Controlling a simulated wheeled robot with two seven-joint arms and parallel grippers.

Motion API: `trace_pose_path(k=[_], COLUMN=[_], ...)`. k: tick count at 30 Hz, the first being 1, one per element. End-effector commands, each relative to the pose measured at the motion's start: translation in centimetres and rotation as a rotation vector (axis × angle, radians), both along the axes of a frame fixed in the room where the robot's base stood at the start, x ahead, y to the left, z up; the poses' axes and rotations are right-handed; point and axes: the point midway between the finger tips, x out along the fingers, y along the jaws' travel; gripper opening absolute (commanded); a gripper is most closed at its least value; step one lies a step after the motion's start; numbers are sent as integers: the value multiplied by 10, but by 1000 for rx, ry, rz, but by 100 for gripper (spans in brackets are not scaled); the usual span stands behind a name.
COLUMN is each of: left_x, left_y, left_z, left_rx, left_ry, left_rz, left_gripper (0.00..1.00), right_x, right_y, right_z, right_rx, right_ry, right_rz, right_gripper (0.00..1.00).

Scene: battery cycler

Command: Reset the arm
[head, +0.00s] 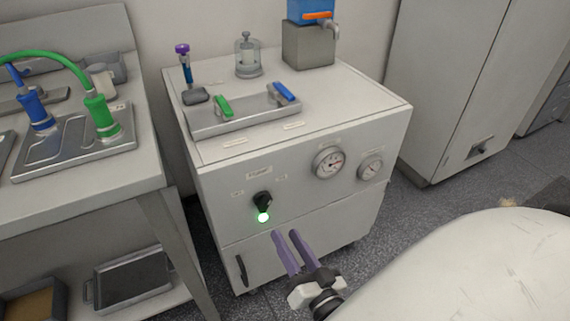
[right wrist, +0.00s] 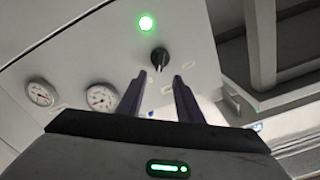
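My right gripper (head: 290,253) has purple fingers. It is held in front of the lower front of the white cabinet (head: 225,181), below and to the right of the black knob (head: 262,198). A green light (head: 264,217) glows just under the knob. In the right wrist view, the fingers of my right gripper (right wrist: 158,88) stand apart with nothing between them. The knob (right wrist: 159,57) shows beyond the fingertips, apart from them, with the lit green light (right wrist: 146,23) near it. My left gripper is not in view.
Two gauges (head: 329,162) (head: 370,167) are on the cabinet front. A metal tray (head: 240,123) with green and blue handles sits on top. A bench (head: 75,192) with green and blue connectors stands at the left. A tall cabinet (head: 450,75) stands at the right.

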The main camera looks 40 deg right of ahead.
Motion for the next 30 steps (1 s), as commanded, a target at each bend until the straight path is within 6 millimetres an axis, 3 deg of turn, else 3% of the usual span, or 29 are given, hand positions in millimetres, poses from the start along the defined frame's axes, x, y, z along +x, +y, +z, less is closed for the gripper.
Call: trace_pose_path(k=[9, 11, 14, 18, 21, 25, 30], left_x=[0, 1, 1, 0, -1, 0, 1], left_y=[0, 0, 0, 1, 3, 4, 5], left_z=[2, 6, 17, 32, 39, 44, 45], left_rx=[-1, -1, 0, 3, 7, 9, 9], left_ry=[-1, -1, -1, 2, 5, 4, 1], left_rz=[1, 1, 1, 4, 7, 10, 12], left_gripper=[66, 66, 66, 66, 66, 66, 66], right_x=[1, 2, 1, -20, -45, -75, -91], right_y=[3, 13, 47, 102, 123, 129, 127], right_z=[1, 2, 2, -14, -29, -45, -54], right_rx=[-4, -15, -66, -190, -287, -390, -442], right_ry=[8, 31, 123, 342, 506, 675, 764], right_rz=[14, 53, 187, 427, 551, 637, 669], right_gripper=[33, 33, 33, 33, 33, 33, 33])
